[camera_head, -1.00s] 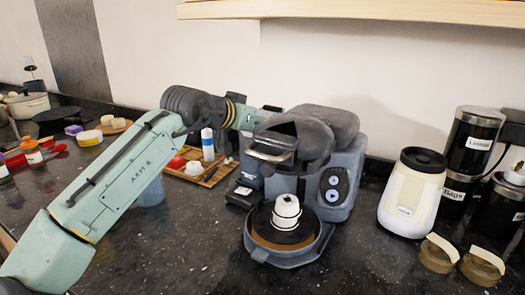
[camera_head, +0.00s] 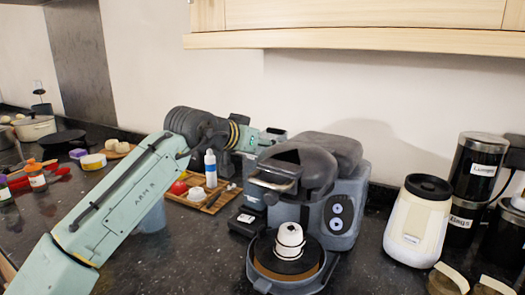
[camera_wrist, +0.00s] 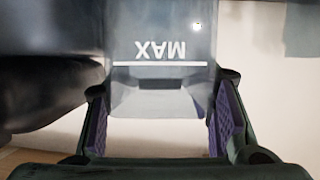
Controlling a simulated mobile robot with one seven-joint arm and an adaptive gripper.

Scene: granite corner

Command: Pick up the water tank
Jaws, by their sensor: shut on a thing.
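The water tank (camera_wrist: 160,45) fills the upper middle of the wrist view. It is clear grey, with a white line and the word MAX upside down. My gripper (camera_wrist: 160,100) is shut on it, with a purple-padded finger at each side of its narrower end. In the head view my arm's end reaches to the back left of the grey coffee machine (camera_head: 341,205). My fingertips are hidden there, and I cannot make out the tank clearly. Whether the tank is clear of the machine cannot be told.
A white and black object (camera_head: 289,240) sits on the machine's round front base. A cream canister (camera_head: 417,220) and black canisters stand to the right. A wooden tray (camera_head: 215,195) with small items lies left of the machine. A wooden cupboard (camera_head: 360,20) hangs above.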

